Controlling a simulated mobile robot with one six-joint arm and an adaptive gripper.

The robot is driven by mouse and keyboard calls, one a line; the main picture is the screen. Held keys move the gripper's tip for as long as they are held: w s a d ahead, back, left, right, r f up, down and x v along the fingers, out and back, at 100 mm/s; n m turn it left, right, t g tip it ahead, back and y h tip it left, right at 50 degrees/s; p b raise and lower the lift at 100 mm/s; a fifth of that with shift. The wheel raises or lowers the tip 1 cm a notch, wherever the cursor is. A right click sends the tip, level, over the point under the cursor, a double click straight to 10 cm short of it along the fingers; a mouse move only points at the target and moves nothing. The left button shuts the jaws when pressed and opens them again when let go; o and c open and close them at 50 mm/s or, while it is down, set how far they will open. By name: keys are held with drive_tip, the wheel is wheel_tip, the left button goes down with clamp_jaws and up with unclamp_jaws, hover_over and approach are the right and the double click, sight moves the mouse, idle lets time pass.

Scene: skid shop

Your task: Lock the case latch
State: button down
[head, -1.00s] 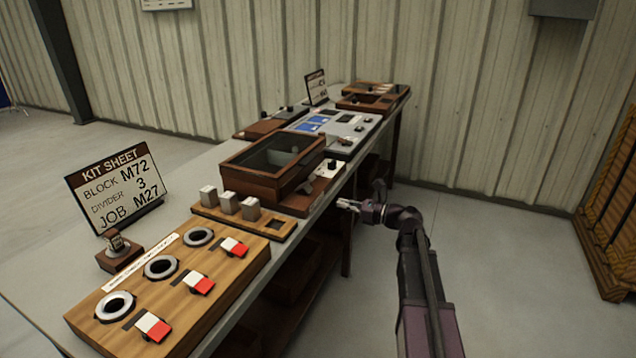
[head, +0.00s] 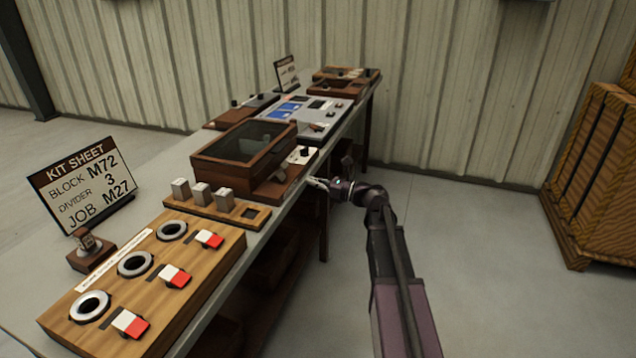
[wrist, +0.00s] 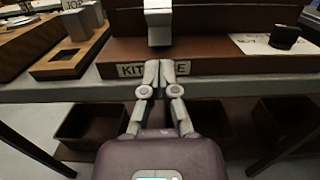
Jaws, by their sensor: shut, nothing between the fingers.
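The brown kit case (head: 245,146) with a dark glass lid stands on the bench, and its lid looks closed. In the wrist view the case front (wrist: 220,50) carries a label that starts with "KIT", partly covered by my fingers. A grey metal latch piece (wrist: 158,22) sits at the middle of the case front, above the label; I cannot tell whether it is locked. My gripper (wrist: 158,68) is shut and empty, with its fingertips in front of the label, just below the latch. In the head view my gripper (head: 318,183) is at the bench's front edge beside the case.
A wooden tray with several grey blocks (head: 201,192) stands left of the case. A board with rings and red-white switches (head: 150,285) is nearer. A small panel with a black knob (wrist: 285,36) is right of the latch. Open floor (head: 470,250) lies right of the bench.

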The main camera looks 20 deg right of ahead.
sight(290, 182)
drive_tip(key=shift+p+x, duration=0.3)
drive_tip(key=shift+x, duration=3.35)
